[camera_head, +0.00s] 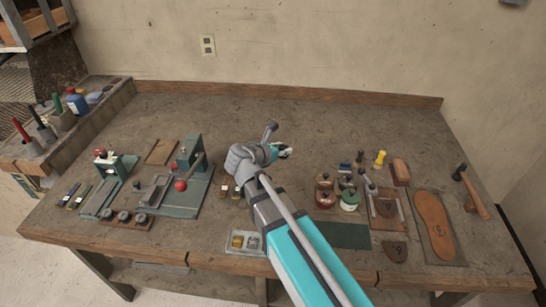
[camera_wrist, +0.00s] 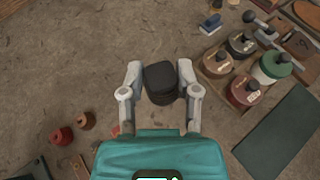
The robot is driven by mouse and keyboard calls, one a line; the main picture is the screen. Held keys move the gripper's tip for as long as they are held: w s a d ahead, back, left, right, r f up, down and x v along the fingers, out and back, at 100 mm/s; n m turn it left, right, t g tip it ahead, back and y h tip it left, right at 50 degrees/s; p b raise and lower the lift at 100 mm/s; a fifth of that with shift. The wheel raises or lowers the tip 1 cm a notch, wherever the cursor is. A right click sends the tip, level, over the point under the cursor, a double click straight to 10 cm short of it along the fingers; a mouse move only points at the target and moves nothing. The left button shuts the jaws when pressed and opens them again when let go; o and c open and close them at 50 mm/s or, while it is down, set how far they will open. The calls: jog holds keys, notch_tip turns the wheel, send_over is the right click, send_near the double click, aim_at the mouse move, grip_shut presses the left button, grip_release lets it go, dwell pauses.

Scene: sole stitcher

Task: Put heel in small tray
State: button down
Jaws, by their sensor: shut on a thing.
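The heel is a dark, rounded block (camera_wrist: 160,84) between the two fingers of my gripper (camera_wrist: 159,70) in the wrist view. My gripper is shut on it. In the head view my gripper (camera_head: 284,151) is over the middle of the bench, and the heel is mostly hidden there. A small grey metal tray (camera_head: 245,251) lies at the front edge of the bench, left of my arm, with brass-coloured pieces in it. My gripper is well behind this tray, toward the wall. The tray does not show clearly in the wrist view.
Several lidded pots (camera_head: 349,199) stand right of my arm, beside a dark green mat (camera_head: 342,235). A sole (camera_head: 434,225) and a hammer (camera_head: 471,191) lie at the right. A green press with a red knob (camera_head: 181,185) stands left. The back of the bench is clear.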

jog(key=s+a+f+n+t+y+b, duration=0.1)
jog(key=a+n+y, duration=0.1)
jog(key=a, duration=0.9)
jog(key=shift+f+n+t+y, duration=0.2)
jog(key=shift+n+t+y, duration=0.2)
jog(key=shift+y, duration=0.1)
jog(key=shift+s, duration=0.1)
jog(key=shift+s+a, duration=0.1)
jog(key=shift+a, duration=0.05)
